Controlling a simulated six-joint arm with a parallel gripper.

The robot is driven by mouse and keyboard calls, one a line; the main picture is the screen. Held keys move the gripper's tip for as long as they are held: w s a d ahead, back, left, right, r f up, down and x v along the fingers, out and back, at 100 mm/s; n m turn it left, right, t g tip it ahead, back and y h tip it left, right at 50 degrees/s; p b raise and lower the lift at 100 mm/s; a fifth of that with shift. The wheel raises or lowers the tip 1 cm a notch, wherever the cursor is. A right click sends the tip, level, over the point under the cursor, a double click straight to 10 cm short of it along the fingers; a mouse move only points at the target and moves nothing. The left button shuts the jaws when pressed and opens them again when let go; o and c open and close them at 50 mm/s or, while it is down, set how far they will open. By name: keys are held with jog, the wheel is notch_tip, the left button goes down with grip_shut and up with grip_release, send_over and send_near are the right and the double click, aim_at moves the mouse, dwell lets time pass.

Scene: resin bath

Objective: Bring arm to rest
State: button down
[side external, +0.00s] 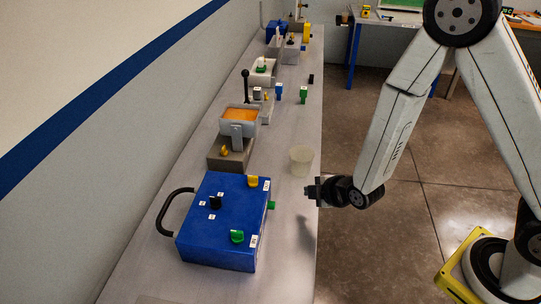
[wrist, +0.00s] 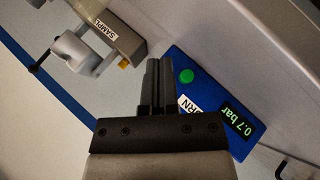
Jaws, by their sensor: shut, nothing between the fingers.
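My gripper (side external: 309,191) is at the bench's right edge in the side external view, pointing left. Its black fingers lie together and empty in the wrist view (wrist: 152,75). A blue box (side external: 215,222) with yellow, black and green knobs and a black handle is left of my gripper, apart from it. In the wrist view a blue box (wrist: 185,58) shows a green button (wrist: 186,76) and a display (wrist: 238,121) reading 0.7 bar.
A translucent cup (side external: 301,162) stands on the bench (side external: 285,225) just beyond my gripper. A grey unit with an orange-filled bath (side external: 241,114) stands further left. Small green (side external: 304,95) and blue (side external: 278,93) items stand behind. Open floor (side external: 400,240) lies right of the bench.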

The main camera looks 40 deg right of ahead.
jog(key=s+d+r+m+g, duration=0.7)
jog(key=s+r+m, duration=0.2)
jog(key=s+m, duration=0.2)
jog(key=m, duration=0.2)
jog(key=shift+s+r+m, duration=0.15)
jog(key=shift+r+m, duration=0.15)
dwell(0.5)
